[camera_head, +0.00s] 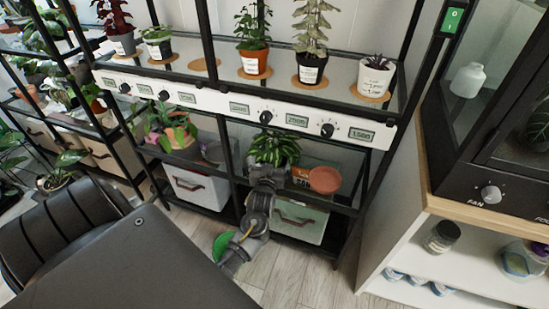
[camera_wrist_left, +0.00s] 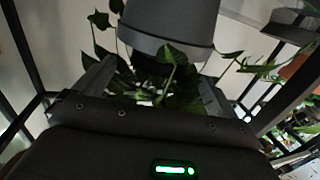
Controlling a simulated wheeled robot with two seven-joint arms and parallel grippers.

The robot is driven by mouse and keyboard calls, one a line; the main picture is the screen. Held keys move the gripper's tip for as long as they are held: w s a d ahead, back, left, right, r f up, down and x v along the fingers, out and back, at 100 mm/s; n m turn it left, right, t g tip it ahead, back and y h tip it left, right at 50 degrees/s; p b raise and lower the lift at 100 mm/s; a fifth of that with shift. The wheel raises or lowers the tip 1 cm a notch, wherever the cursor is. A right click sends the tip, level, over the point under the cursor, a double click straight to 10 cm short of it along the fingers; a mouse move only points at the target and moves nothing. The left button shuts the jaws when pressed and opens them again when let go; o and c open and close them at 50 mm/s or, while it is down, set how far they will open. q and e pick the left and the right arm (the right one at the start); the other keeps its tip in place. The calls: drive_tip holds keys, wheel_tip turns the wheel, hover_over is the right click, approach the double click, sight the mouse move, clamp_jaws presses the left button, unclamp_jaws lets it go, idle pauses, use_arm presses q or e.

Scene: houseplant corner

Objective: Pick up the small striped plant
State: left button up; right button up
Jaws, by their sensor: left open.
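A leafy green plant with pale-striped leaves (camera_head: 273,148) stands on the middle shelf of the black rack, its pot mostly hidden behind my left gripper (camera_head: 265,174). In the left wrist view, a grey pot (camera_wrist_left: 170,30) appears at the top with dark green leaves (camera_wrist_left: 170,85) below it. My left gripper (camera_wrist_left: 155,92) is open, a finger showing on each side of the leaves. I cannot tell whether the fingers touch anything. My right gripper is not in view.
A terracotta saucer (camera_head: 325,179) sits right of the gripper. A pale storage bin (camera_head: 295,220) is below on the rack. The shelf above carries several potted plants and a white display strip (camera_head: 240,106). Black rack posts stand close by.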

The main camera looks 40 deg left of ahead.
sight(276, 145)
use_arm(q)
drive_tip(key=shift+w+a, duration=0.25)
drive_tip(key=shift+w, duration=0.15)
drive_tip(key=b+x, duration=0.1)
drive_tip(key=x, duration=0.3)
drive_tip(key=shift+w+f, duration=0.15)
drive_tip(key=shift+w, duration=0.1)
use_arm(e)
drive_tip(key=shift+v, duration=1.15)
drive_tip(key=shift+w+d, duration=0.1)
use_arm(q)
drive_tip(key=c, duration=1.2)
